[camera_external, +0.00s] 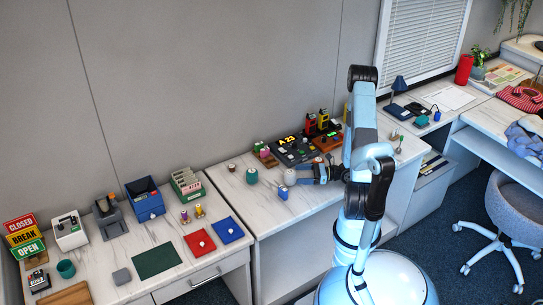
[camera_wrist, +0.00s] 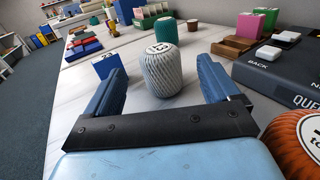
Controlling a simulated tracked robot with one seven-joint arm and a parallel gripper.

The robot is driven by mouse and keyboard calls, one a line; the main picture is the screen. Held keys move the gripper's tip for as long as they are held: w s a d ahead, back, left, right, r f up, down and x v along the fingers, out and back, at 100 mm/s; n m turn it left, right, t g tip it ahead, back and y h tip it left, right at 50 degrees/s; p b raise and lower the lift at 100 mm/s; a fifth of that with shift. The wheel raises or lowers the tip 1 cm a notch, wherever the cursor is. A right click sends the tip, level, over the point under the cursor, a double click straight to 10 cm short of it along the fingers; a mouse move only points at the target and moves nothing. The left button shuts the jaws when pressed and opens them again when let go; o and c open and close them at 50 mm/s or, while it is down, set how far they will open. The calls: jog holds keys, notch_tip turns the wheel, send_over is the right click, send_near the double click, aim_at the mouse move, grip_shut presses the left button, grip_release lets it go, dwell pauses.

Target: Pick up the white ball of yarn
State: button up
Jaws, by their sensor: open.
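The white ball of yarn (camera_wrist: 162,72) stands upright on the white marble-patterned desk, a pale grey-white wound spool with a round printed label on top. In the external view it shows as a small pale ball (camera_external: 289,177) just left of my gripper (camera_external: 304,175). In the wrist view my gripper (camera_wrist: 163,84) is open, with one blue finger on each side of the yarn in the picture. Gaps show between the yarn and both fingers. How far the fingertips reach along its sides is hard to tell. Nothing is held.
A small blue box (camera_wrist: 107,65) stands close to the left finger. A teal yarn ball (camera_wrist: 110,27) stands behind. A dark device marked BACK (camera_wrist: 282,72) lies right, with an orange yarn ball (camera_wrist: 296,142) near it. Wooden trays (camera_wrist: 232,47) are behind. Desk left is fairly clear.

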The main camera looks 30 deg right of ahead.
aim_at(286, 174)
jog(key=shift+x, duration=3.8)
jog(key=c, duration=1.1)
jog(key=shift+o, duration=0.2)
jog(key=shift+r, duration=0.15)
